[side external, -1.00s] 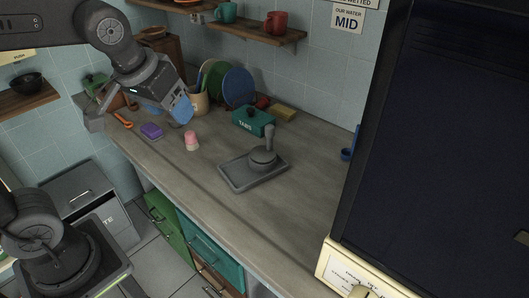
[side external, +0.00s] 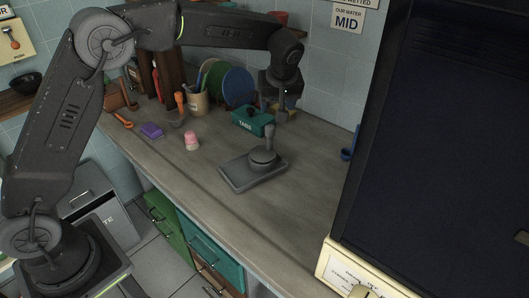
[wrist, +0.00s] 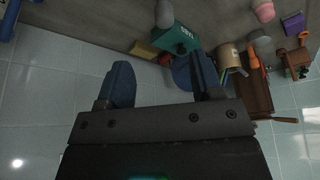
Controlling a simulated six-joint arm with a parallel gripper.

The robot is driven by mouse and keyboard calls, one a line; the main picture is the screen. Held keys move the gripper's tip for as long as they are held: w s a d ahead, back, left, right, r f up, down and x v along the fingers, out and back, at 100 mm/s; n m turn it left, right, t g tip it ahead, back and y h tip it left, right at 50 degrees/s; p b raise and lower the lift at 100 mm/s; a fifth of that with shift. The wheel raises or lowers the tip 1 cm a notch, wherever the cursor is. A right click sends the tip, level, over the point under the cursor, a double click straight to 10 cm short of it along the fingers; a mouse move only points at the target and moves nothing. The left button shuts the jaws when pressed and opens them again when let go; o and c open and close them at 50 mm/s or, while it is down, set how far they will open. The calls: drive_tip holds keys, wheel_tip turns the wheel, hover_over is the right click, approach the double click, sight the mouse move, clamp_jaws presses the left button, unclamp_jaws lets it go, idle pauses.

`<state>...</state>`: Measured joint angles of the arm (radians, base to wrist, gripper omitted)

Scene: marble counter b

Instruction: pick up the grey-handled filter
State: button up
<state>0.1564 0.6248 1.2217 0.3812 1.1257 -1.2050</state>
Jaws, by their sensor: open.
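The grey-handled filter (side external: 269,142) stands on a dark grey rectangular mat (side external: 238,181) at the middle of the counter. It has a round lower part and an upright grey handle. In the wrist view its handle (wrist: 163,14) shows at the top edge; its lower part is out of frame. My gripper (side external: 277,112) is over the back of the counter, behind the filter and near the teal box. In the wrist view the gripper (wrist: 161,65) has its two blue fingers apart, with nothing between them.
A teal box (side external: 253,121) stands just behind the filter, with a yellow sponge (wrist: 145,50) close by. A pink cup (side external: 192,141), a purple block (side external: 152,130) and an orange-handled tool (side external: 181,105) stand left. The counter front is clear. A dark machine (side external: 445,150) fills the right.

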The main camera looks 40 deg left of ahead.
sight(271, 127)
drive_tip(key=x, duration=0.7)
drive_tip(key=shift+a+f, duration=0.2)
drive_tip(key=shift+f, duration=0.1)
drive_tip(key=shift+a+x, duration=0.2)
drive_tip(key=shift+x, duration=2.5)
drive_tip(key=shift+s+r, duration=0.1)
drive_tip(key=shift+c, duration=0.3)
clamp_jaws()
